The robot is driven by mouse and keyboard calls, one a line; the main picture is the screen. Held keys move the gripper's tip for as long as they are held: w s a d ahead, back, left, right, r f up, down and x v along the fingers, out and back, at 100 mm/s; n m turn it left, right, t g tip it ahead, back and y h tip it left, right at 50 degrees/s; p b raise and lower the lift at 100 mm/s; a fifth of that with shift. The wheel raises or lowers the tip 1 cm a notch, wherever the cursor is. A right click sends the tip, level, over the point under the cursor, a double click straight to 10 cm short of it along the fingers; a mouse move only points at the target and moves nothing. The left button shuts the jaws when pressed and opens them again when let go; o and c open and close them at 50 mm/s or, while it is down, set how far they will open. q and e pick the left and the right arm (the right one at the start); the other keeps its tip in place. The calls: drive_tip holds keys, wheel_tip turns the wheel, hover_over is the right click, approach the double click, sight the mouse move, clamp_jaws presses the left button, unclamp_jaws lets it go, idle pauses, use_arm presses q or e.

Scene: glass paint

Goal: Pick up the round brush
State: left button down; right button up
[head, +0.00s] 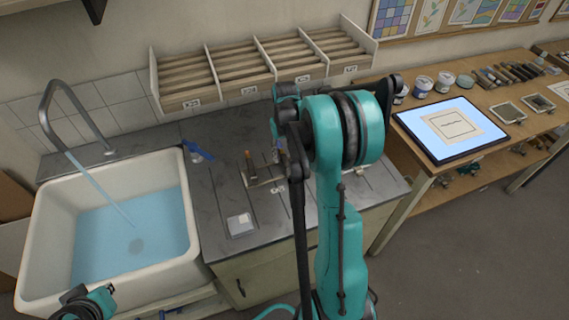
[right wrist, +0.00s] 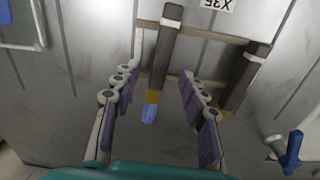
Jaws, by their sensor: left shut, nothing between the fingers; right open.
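In the right wrist view a brush with a dark handle, an orange ferrule and a pale blue tip (right wrist: 151,107) lies on a small rack, between my right gripper's fingers (right wrist: 160,112). The fingers are open, one on each side, apart from it. A second dark-handled brush (right wrist: 243,78) lies to the right, its tip hidden by a finger. I cannot tell which is the round brush. In the head view the rack (head: 262,181) is on the grey counter, partly hidden by my right arm; the right gripper (head: 283,163) is over it. My left gripper (head: 85,303) is shut at the bottom left.
A white sink (head: 60,212) with running water is left of the counter (head: 212,207). A small tray (head: 240,223) and a blue-handled tool (head: 197,151) lie on the counter. A slotted shelf (head: 232,92) is behind. A wooden bench (head: 420,175) at right holds a light panel (head: 450,128) and jars.

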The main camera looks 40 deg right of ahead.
sight(284, 159)
wheel_tip(284, 159, down, 2)
drive_tip(key=shift+f, duration=0.25)
clamp_jaws()
drive_tip(key=shift+r, duration=0.1)
